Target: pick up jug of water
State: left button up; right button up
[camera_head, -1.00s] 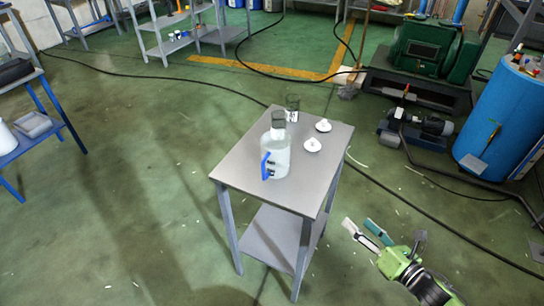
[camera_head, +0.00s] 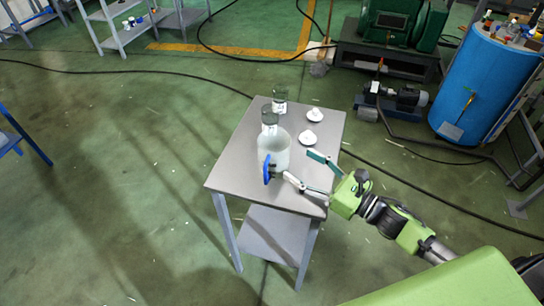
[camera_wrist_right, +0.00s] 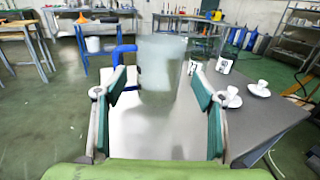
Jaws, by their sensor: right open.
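The jug of water (camera_head: 274,153) is a clear, frosted-looking jug with a blue handle (camera_head: 267,170), standing upright near the middle of the small grey table (camera_head: 240,165). My right gripper (camera_head: 302,169) is open at the table's right side, its fingers pointing at the jug. In the right wrist view the jug (camera_wrist_right: 160,65) stands ahead between the two open fingers, its blue handle (camera_wrist_right: 122,52) at the left. Whether a finger touches the jug I cannot tell. My left gripper is not in view.
Behind the jug stand glass beakers (camera_head: 269,122) (camera_head: 280,97). A blue drum (camera_head: 480,85) and a pump (camera_head: 398,97) stand at the right. Cables cross the green floor.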

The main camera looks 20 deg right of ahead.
aim_at(287, 156)
jog(key=x, duration=0.4)
jog(key=shift+p, duration=0.3)
jog(key=shift+w+a, duration=0.1)
jog(key=shift+w, duration=0.05)
jog(key=shift+w+a+r, duration=0.1)
jog(key=shift+w+a, duration=0.25)
jog(key=shift+w, duration=0.2)
jog(key=p+x, duration=0.1)
jog(key=x, duration=0.2)
jog(key=shift+w+a, duration=0.2)
jog(key=shift+w, duration=0.05)
jog(key=shift+w+a, duration=0.15)
jog(key=shift+w, duration=0.05)
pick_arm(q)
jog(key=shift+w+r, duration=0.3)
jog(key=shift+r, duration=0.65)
pick_arm(e)
jog(key=c, duration=0.8)
